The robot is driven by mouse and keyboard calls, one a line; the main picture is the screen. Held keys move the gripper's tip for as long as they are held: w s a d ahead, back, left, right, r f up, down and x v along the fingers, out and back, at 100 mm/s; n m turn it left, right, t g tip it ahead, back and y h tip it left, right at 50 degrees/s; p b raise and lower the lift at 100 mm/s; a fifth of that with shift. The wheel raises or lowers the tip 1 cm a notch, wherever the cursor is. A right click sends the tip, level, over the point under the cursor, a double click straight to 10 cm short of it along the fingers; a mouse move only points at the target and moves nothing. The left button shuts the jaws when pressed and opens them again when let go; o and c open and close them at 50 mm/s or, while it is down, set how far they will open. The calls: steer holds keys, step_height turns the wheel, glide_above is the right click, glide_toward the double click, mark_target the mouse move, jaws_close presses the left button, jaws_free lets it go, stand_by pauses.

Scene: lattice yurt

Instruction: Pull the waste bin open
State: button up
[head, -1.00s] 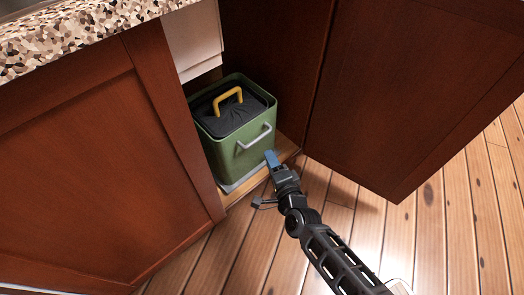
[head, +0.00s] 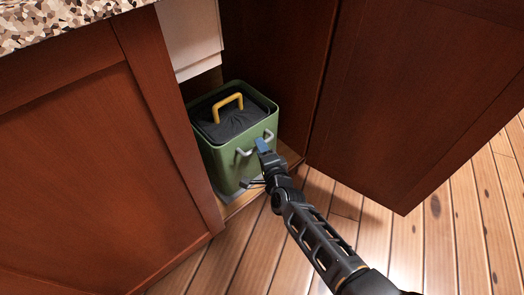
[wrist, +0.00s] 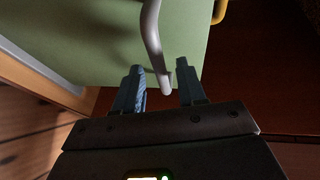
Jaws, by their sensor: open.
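The waste bin (head: 226,165) is a green box with a dark lid or liner and a yellow top handle (head: 228,104). It stands inside the open cabinet. A pale grey bar handle (head: 244,152) is on its front face. My gripper (head: 263,147) is at that front handle and hides part of it. In the wrist view, my gripper (wrist: 161,85) is open, with its two fingers apart. The grey handle (wrist: 152,40) reaches down between the fingertips, and the green front of the bin (wrist: 95,40) is just beyond. I cannot tell whether a finger touches the handle.
The cabinet door (head: 410,95) stands open on the right. A closed brown cabinet panel (head: 85,150) is on the left, under a speckled countertop (head: 60,20). The wooden floor (head: 430,245) is clear in front and to the right.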

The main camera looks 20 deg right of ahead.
jaws_close()
stand_by(0.6)
